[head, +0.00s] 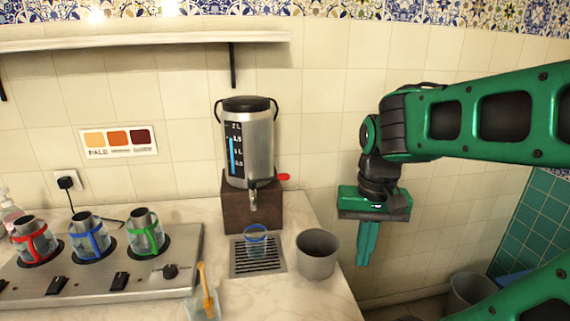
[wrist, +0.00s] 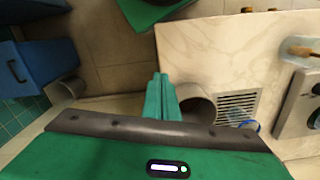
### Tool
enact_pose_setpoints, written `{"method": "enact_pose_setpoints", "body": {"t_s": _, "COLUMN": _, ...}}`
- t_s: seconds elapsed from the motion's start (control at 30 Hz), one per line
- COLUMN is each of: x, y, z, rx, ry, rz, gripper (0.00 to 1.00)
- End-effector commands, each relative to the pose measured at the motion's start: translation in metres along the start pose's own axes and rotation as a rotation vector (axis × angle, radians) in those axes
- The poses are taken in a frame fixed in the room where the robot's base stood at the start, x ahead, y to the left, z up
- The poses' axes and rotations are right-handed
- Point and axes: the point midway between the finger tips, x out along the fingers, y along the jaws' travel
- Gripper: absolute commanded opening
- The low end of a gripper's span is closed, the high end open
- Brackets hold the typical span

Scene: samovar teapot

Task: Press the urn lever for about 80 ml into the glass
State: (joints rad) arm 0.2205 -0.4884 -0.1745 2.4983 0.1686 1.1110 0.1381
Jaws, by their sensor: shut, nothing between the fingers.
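The urn (head: 249,140) is a steel cylinder with a black lid and a blue level gauge, on a brown block (head: 252,202). Its tap has a red lever (head: 283,177) pointing right. The glass (head: 256,241), clear with a blue rim, stands on the drip grate (head: 257,260) near the spout. My gripper (head: 366,262) is shut and empty, pointing down, to the right of the counter and apart from the urn and lever. Its closed fingers also show in the wrist view (wrist: 160,80).
A grey bin-like cup (head: 317,254) stands right of the grate, near the counter's right edge. A steel stove (head: 100,265) with several pots is at left. A shelf (head: 140,41) hangs above.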

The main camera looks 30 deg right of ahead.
Motion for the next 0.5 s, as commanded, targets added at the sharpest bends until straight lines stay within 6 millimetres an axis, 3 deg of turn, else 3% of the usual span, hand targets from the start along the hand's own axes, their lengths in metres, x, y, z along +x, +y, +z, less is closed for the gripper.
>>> {"method": "enact_pose_setpoints", "body": {"t_s": 0.3, "x": -0.117, "y": -0.075, "z": -0.096, "rx": 0.535, "ry": 0.019, "rz": 0.01, "gripper": 0.0}}
{"method": "enact_pose_setpoints", "body": {"t_s": 0.5, "x": -0.185, "y": -0.128, "z": -0.141, "rx": 0.892, "ry": 0.016, "rz": 0.006, "gripper": 0.0}}
